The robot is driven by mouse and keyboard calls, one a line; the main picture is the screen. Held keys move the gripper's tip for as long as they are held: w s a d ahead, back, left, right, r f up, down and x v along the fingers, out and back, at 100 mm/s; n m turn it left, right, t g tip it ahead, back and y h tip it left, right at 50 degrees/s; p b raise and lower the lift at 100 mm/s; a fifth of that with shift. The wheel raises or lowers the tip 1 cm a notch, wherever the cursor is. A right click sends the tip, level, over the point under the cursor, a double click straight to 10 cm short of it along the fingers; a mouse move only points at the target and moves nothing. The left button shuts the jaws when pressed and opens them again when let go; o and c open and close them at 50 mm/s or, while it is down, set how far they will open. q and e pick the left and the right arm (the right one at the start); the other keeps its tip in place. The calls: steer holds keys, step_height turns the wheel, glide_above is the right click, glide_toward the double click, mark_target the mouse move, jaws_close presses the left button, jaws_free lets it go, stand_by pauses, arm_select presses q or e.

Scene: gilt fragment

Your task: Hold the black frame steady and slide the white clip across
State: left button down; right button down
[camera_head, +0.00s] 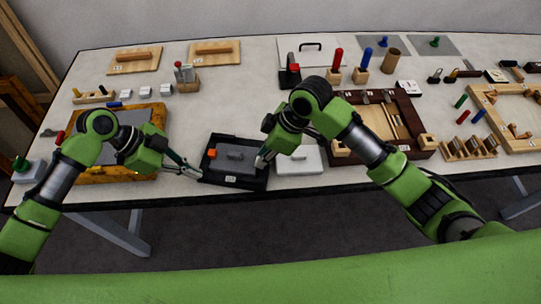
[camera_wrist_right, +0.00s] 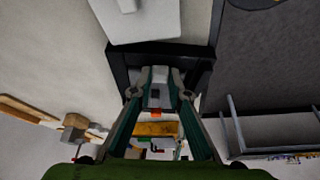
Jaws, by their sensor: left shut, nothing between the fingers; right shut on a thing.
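The black frame (camera_head: 232,180) lies at the table's front edge, with a grey plate (camera_head: 236,166) bearing a dark handle inside it. An orange piece (camera_head: 212,153) sits at its left side. My right gripper (camera_head: 262,161) is at the frame's right inner side, shut on a small pale piece that looks like the white clip (camera_wrist_right: 157,73); the fingers hide much of it. The black frame's right end (camera_wrist_right: 125,58) shows beyond these fingertips in the right wrist view. My left gripper (camera_head: 197,174) is shut and empty, its tips close by the frame's left edge; contact is unclear.
A white box (camera_head: 300,161) stands just right of the frame. An orange-yellow tray (camera_head: 100,175) lies under my left arm. A dark wooden box (camera_head: 405,112) is further right. The table's front edge (camera_head: 300,184) is close. Clear table lies behind the frame.

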arm_select(q)
steer(key=shift+a+f, duration=0.15)
steer(key=shift+f, duration=0.05)
arm_select(e)
steer(key=shift+a, duration=0.15)
steer(key=c, duration=1.9)
jaws_free()
steer(key=v, duration=1.2)
steer(key=shift+s, duration=0.1)
arm_select(q)
steer(key=shift+w+r, duration=0.15)
steer(key=shift+r, duration=2.95)
